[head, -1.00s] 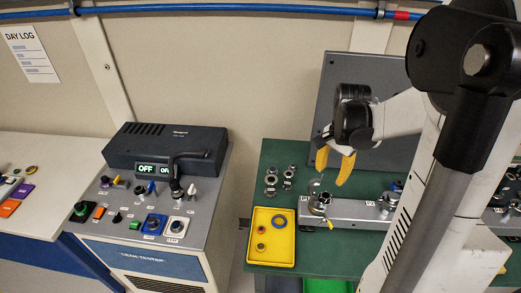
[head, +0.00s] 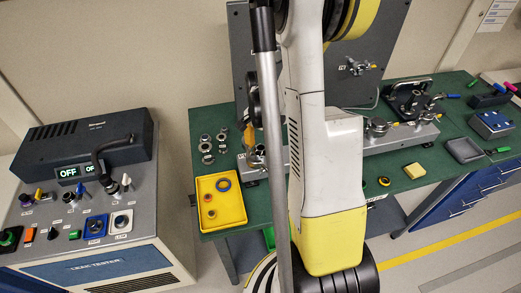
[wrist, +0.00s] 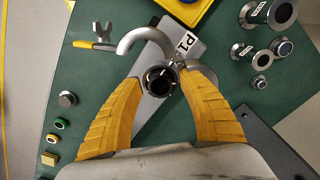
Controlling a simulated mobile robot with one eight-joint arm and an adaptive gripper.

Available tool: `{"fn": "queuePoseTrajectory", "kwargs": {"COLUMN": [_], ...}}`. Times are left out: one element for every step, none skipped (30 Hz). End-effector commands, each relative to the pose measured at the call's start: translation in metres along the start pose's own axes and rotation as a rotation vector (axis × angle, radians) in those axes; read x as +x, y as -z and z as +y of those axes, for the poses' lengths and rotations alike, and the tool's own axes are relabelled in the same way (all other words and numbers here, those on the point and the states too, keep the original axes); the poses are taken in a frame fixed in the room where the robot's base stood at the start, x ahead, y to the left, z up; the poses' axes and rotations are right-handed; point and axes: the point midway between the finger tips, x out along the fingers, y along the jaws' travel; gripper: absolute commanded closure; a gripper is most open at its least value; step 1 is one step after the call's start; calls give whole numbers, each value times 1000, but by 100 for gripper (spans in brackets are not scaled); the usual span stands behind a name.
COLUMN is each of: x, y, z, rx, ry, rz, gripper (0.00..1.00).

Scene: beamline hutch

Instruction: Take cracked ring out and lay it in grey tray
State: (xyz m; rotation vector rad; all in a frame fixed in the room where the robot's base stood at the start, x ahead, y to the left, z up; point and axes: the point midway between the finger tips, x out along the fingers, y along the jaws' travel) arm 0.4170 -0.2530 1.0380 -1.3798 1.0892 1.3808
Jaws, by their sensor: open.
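In the wrist view my gripper (wrist: 158,77) is open, its two yellow fingers on either side of an open round port (wrist: 158,82) at the P1 end of the metal bar (wrist: 205,45). A dark ring shows in the port mouth; I cannot tell whether it is cracked. A hooked grey clamp (wrist: 140,38) with a wing nut lies open beside the port. In the head view one yellow finger of my gripper (head: 249,137) shows above the bar's left end (head: 248,165); my arm hides the rest. The grey tray (head: 464,150) is on the green bench at right and looks empty.
A yellow tray (head: 232,217) holds a blue ring and smaller rings. Several metal fittings (head: 206,147) stand behind it. An upright grey panel (head: 240,60) stands behind the bar.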

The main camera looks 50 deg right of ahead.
Motion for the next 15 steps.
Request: {"fn": "queuePoseTrajectory", "kwargs": {"x": [0,0,0,0,0,0,0,0,0,0,0,0,0,0,0], "y": [0,0,0,0,0,0,0,0,0,0,0,0,0,0,0], "z": [0,0,0,0,0,0,0,0,0,0,0,0,0,0,0], "rx": [0,0,0,0,0,0,0,0,0,0,0,0,0,0,0], "ry": [0,0,0,0,0,0,0,0,0,0,0,0,0,0,0], "rz": [0,0,0,0,0,0,0,0,0,0,0,0,0,0,0], "gripper": [53,53,53,53,53,60,69,78,80,80,80,81,81,81,81]}}
